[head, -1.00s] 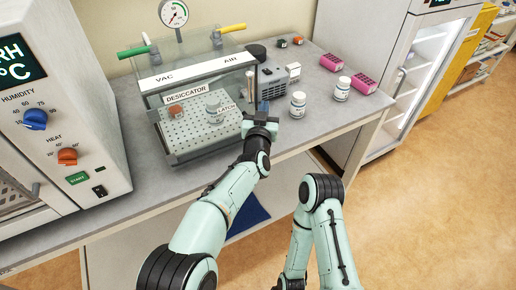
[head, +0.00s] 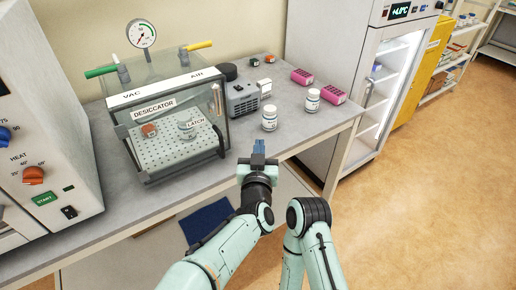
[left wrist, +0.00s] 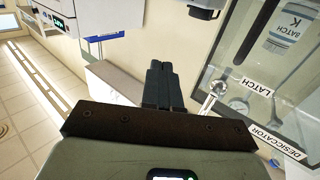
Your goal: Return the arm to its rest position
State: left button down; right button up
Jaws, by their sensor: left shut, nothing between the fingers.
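Behind the clear front are a jar with a reddish-brown top (head: 149,130) and a white jar (head: 187,129). My right gripper is out of view; an arm link shows at the lower middle.
Two white jars (head: 270,118) (head: 312,100) and pink racks (head: 302,76) stand on the bench (head: 245,134). A grey pump (head: 243,98) is beside the desiccator. An oven (head: 40,140) stands at the left, a lit fridge (head: 385,80) at the right. Floor at right is clear.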

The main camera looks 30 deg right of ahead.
pick_arm(q)
jog(key=w+a+f+n+g+y, duration=0.1)
jog(key=w+a+f+y, duration=0.1)
jog(key=a+f, duration=0.5)
jog(key=w+a+f+n+g+y, duration=0.15)
jog(key=a+f, duration=0.25)
jog(key=f, duration=0.8)
jog(key=s+a+f+n+g+y, duration=0.2)
jog(key=s+a+f+g+y, duration=0.15)
jog(key=a+f, duration=1.35)
jog(key=s+a+f+n+g, duration=0.2)
jog(key=s+a+f+g, duration=0.3)
jog(key=s+f, duration=0.4)
jog(key=s+a+f+n+g, duration=0.2)
jog(key=s+a+f, duration=0.5)
jog(key=s, duration=0.5)
jog(key=s+a+n+g, duration=0.2)
jog(key=s+n+g, duration=0.1)
jog(key=s, duration=0.8)
notch_tip(320, 180, up, 7)
jog(key=w+p, duration=0.2)
jog(key=p, duration=0.4)
jog(key=shift+w+r+p, duration=0.15)
jog(key=shift+w+p, duration=0.1)
jog(key=shift+p, duration=0.05)
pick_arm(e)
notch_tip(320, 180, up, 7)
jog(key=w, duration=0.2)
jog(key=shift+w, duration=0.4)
